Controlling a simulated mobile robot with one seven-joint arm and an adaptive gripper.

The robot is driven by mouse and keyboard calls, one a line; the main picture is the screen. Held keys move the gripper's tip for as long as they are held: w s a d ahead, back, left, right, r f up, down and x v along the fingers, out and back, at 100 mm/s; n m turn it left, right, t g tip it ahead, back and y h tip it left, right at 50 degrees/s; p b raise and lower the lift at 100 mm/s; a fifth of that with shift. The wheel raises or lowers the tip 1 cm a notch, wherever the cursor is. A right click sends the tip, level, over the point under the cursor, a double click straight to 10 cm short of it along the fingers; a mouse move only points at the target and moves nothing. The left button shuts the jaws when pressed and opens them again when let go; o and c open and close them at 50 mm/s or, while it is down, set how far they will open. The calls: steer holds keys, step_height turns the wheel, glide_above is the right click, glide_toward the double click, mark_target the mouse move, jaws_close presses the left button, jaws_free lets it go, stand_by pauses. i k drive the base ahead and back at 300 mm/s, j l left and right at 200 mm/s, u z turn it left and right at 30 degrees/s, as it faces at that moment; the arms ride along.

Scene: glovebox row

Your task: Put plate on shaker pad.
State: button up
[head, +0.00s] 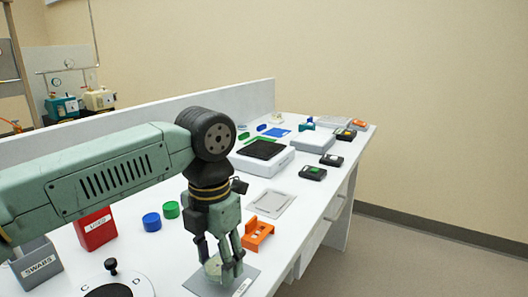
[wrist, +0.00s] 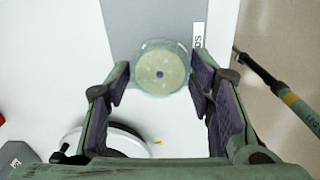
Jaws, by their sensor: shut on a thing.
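In the head view the plate (head: 214,267) shows partly between my fingers, low over a grey labelled mat (head: 245,279). My gripper (head: 224,262) points down and is shut on the plate, one finger on each side of it in the wrist view (wrist: 161,80). Whether the plate touches the mat I cannot tell. The shaker pad looks to be the black pad (head: 263,149) on a white box-shaped device (head: 262,163), farther back along the bench; its top is bare.
An orange holder (head: 258,233) and a light grey flat tray (head: 272,203) lie between the mat and the shaker. Blue (head: 152,222) and green (head: 171,210) caps, a red bin (head: 96,229) and a grey swabs bin (head: 38,268) stand left. The bench's right edge is close.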

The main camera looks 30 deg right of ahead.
mark_target(262, 147)
steer(key=l+u, duration=0.2)
steer(key=l, duration=0.5)
steer(key=k+l+u, duration=0.2)
steer(key=l, duration=0.45)
steer(key=i+l+u, duration=0.15)
steer(key=l, duration=0.3)
steer(key=l+u, duration=0.15)
steer(key=l, duration=0.3)
steer(key=i+l+u, duration=0.15)
steer(key=l, duration=0.35)
steer(key=k, duration=0.05)
